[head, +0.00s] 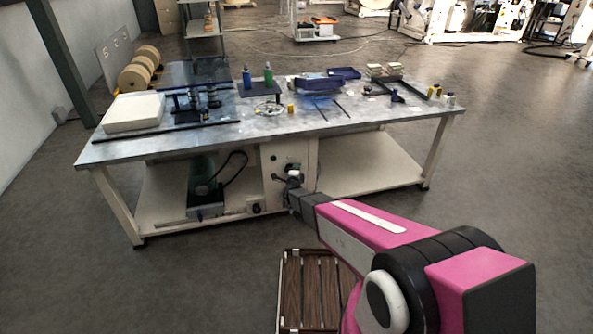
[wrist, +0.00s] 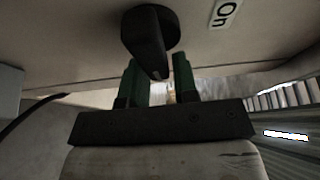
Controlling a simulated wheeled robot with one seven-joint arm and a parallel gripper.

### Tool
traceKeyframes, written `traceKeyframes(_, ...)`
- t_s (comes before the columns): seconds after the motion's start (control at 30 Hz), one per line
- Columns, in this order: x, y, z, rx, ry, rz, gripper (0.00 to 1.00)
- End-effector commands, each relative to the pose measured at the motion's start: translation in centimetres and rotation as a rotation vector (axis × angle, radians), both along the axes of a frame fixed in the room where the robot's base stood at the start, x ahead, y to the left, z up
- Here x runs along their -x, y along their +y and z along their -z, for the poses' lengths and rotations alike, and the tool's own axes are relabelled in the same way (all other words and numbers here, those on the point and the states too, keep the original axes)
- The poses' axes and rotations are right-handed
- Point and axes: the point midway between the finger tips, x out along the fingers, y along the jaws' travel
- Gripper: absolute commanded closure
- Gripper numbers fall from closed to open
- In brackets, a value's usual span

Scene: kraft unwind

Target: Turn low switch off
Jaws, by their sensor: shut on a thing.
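The switch is a black rotary knob (wrist: 150,30) on a pale panel, at the top of the wrist view. Its long handle points down and slightly right in that view, away from the "On" label (wrist: 225,12) at upper right. My gripper (wrist: 158,70) has a dark green finger on each side of the handle's lower end and is shut on it. In the head view, my gripper (head: 292,182) is at the front of the pale cabinet panel (head: 270,160) under the table. The knob cannot be made out there behind my gripper.
The workbench (head: 240,145) overhangs the panel and carries bottles, a white block (head: 133,112) and small parts. A lower shelf (head: 355,165) and a motor-like unit (head: 205,200) flank the panel. A slatted wooden platform (head: 318,290) lies on the floor in front.

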Motion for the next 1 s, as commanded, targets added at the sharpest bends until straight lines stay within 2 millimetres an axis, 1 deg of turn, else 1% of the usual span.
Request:
traceKeyframes(0.03, -0.16, 0.86, 0.21, -0.007, 0.012, -0.02, 0.96)
traceKeyframes(0.3, -0.19, 0.93, 0.26, -0.052, 0.024, -0.02, 0.96)
traceKeyframes(0.67, -0.22, 0.96, 0.2, -0.056, 0.024, -0.02, 0.96)
traceKeyframes(0.7, -0.22, 0.97, 0.2, -0.056, 0.024, -0.02, 0.66)
traceKeyframes(0.73, -0.22, 0.96, 0.2, -0.056, 0.024, -0.02, 0.57)
traceKeyframes(0.77, -0.22, 0.96, 0.2, -0.056, 0.024, -0.02, 0.55)
traceKeyframes(1.0, -0.12, 0.56, 0.18, -0.057, 0.024, -0.013, 0.55)
